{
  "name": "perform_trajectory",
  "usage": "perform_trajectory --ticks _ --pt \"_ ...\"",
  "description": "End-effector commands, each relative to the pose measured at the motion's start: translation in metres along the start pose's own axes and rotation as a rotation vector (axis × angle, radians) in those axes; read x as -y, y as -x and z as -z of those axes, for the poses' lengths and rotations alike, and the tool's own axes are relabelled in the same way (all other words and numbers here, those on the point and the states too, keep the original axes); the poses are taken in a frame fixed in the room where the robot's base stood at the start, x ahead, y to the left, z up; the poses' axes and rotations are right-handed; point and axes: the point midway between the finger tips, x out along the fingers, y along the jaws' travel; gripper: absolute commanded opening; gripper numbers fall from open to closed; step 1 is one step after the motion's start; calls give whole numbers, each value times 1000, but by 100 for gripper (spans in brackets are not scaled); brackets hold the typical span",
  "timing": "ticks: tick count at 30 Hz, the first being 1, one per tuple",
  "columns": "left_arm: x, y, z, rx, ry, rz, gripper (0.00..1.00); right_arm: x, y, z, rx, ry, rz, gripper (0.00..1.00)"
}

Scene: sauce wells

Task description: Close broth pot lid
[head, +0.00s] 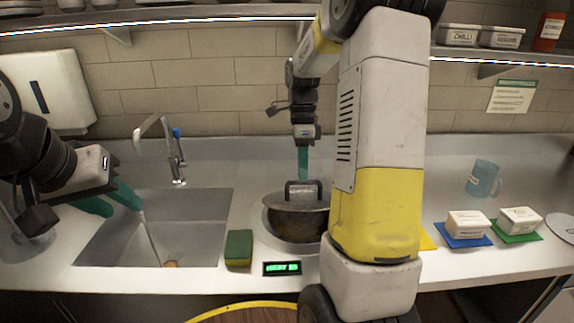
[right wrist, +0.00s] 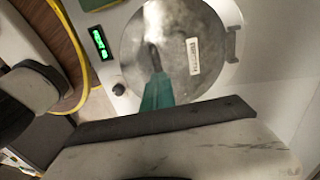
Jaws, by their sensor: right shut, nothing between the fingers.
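The broth pot (head: 297,228) stands on the counter right of the sink, partly behind my right arm. Its round metal lid (head: 285,200) lies over the top, with a dark upright handle (head: 303,190). I cannot tell whether the lid sits flush. In the right wrist view the lid (right wrist: 190,35) fills the upper middle, with a pale label on it. My right gripper (head: 303,178) is shut and empty, pointing down by the handle; its teal fingers (right wrist: 155,92) overlap the lid there, and contact is unclear. My left gripper (head: 122,208) is open and empty above the sink.
A green and yellow sponge (head: 238,248) and a lit green display (head: 282,268) lie in front of the pot. The sink (head: 205,225) with a faucet (head: 176,155) is left. White containers (head: 468,224) on coloured mats and a blue mug (head: 482,180) stand right.

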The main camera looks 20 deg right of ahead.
Motion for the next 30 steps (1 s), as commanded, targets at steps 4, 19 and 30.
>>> perform_trajectory --ticks 4,19,30 --pt "0 0 0 0 0 0 36 0 0 0 0 0 0 0" --pt "0 0 0 0 0 0 36 -22 -33 0 -5 -1 177 0" --pt "0 0 0 0 0 0 36 -37 -76 -1 0 -3 275 0"
